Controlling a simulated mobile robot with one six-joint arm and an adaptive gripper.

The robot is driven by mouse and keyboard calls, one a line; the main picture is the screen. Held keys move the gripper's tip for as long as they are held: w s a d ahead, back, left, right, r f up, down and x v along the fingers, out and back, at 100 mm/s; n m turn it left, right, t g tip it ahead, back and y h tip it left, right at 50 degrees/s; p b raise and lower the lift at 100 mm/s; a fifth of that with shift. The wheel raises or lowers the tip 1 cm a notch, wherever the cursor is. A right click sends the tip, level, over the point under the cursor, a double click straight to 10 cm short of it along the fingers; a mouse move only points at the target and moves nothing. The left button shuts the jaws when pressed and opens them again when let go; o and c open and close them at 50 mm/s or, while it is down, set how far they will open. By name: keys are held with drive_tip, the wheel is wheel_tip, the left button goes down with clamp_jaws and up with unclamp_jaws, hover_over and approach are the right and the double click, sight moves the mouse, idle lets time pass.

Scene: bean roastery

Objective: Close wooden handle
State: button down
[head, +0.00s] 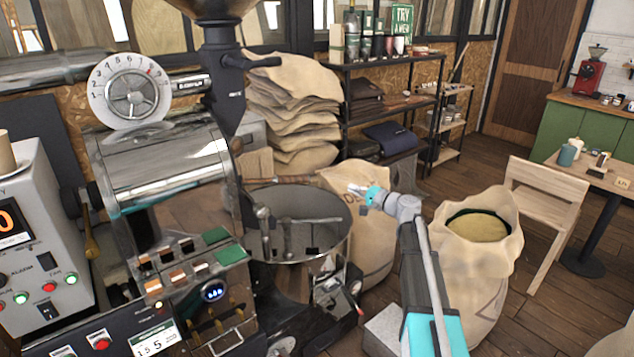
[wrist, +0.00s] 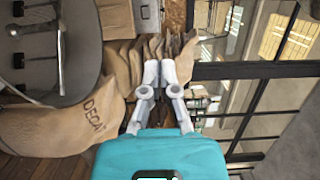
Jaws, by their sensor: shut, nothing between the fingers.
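A yellow-brown handle (head: 92,242) that looks wooden hangs at the left side of the roaster drum in the head view. I cannot tell for sure that it is the wooden handle of the task, nor whether it stands open or closed. My gripper (head: 352,189) is far to its right, in the air beyond the round cooling tray, in front of the sacks. In the wrist view my gripper (wrist: 160,72) has its fingers together with nothing between them. No wooden handle is clear in the wrist view.
The roaster (head: 160,165) and its round cooling tray (head: 300,205) fill the left and middle. An open bean sack (head: 470,265) stands right of my arm. A DECAF sack (wrist: 65,130) shows in the wrist view. Folded sacks (head: 290,105), a shelf and a chair (head: 550,195) stand behind.

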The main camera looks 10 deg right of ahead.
drive_tip(key=shift+w+a, duration=0.1)
drive_tip(key=shift+a, duration=0.05)
drive_tip(key=s+a+x, duration=0.2)
drive_tip(key=x, duration=1)
drive_tip(key=shift+a, duration=0.3)
drive_tip(key=shift+w, duration=0.15)
idle(0.4)
